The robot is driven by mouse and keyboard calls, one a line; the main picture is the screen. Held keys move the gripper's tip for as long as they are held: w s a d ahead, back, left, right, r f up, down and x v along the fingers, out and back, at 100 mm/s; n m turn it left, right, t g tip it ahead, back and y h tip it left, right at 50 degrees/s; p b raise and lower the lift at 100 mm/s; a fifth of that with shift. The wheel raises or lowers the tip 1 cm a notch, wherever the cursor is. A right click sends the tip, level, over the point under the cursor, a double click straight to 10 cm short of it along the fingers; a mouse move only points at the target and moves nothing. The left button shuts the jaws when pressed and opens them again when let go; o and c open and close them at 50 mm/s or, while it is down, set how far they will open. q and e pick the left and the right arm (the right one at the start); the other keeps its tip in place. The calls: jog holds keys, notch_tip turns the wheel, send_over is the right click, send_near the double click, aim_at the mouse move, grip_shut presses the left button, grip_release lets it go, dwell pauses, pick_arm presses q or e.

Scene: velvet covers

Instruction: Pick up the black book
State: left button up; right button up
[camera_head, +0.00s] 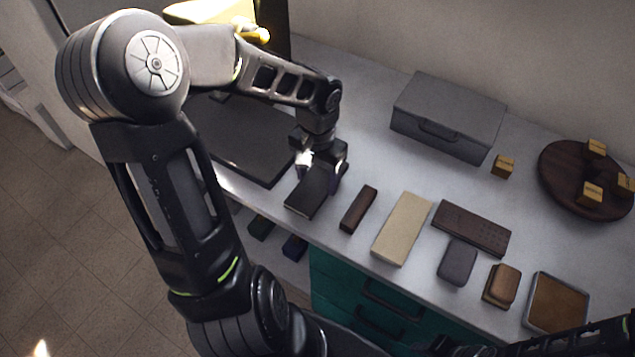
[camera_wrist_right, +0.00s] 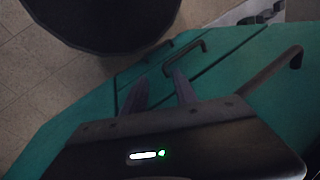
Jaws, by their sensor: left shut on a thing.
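The black book (camera_head: 308,196) is at the front edge of the grey-white counter, below my left gripper (camera_head: 322,176) in the head view. My left gripper is shut on its back end, and the jaws hide that end. I cannot tell whether the book touches the counter. My right gripper (camera_wrist_right: 160,92) shows in the right wrist view with its two fingers apart and nothing between them, in front of the teal drawers (camera_wrist_right: 225,75).
A dark flat panel (camera_head: 240,145) lies left of the book. To the right are a brown bar (camera_head: 358,209), a beige block (camera_head: 402,229), a dark brown box (camera_head: 471,228) and smaller items. A grey case (camera_head: 447,115) and a round wooden tray (camera_head: 560,188) stand behind.

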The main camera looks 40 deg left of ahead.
aim_at(318, 182)
pick_arm(q)
jog(key=shift+c, duration=1)
notch_tip(318, 182, up, 10)
dwell(0.3)
